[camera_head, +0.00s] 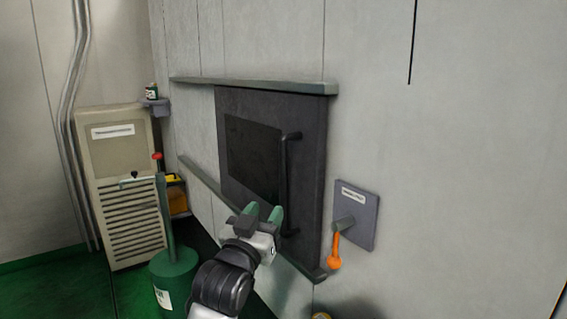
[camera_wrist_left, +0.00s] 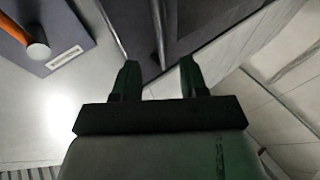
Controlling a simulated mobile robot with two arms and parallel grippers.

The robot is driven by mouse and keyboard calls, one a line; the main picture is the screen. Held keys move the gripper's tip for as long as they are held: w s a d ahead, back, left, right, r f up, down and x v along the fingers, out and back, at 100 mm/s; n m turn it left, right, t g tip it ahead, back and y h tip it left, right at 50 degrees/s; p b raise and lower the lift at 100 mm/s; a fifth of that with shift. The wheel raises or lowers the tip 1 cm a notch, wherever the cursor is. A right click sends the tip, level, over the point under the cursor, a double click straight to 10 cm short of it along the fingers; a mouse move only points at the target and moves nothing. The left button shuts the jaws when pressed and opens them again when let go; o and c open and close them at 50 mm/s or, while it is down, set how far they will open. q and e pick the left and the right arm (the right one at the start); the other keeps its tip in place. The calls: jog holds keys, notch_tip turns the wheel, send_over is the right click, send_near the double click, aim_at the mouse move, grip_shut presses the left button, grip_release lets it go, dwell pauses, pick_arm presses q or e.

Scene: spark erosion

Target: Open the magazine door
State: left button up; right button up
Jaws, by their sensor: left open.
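The magazine door (camera_head: 229,178) is a dark grey panel with a black window, set in the pale wall between two green rails. Its dark vertical bar handle (camera_head: 285,180) is near the door's right edge. My left gripper (camera_head: 264,212) is open and empty in front of the lower door, just left of the handle's lower part in the head view. In the left wrist view the handle (camera_wrist_left: 159,32) appears beyond and between the two open fingers (camera_wrist_left: 158,76). I see no contact; the exact gap cannot be told. My right gripper is not in view.
A grey plate (camera_head: 363,212) with an orange lever (camera_head: 335,250) is on the wall right of the door. A green cylinder with a post (camera_head: 174,276) stands at the left, before a beige louvred cabinet (camera_head: 118,160). A small shelf (camera_head: 156,105) holds a can.

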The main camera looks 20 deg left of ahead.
aim_at(282, 164)
pick_arm(q)
jog(key=shift+t, duration=0.7)
jog(key=r+p+x, duration=0.1)
jog(key=x, duration=0.3)
jog(key=r+p+x, duration=0.1)
jog(key=x, duration=0.3)
jog(key=s+r+p+x, duration=0.1)
jog(key=x, duration=0.3)
jog(key=shift+w, duration=0.15)
jog(key=shift+c, duration=0.3)
grip_shut()
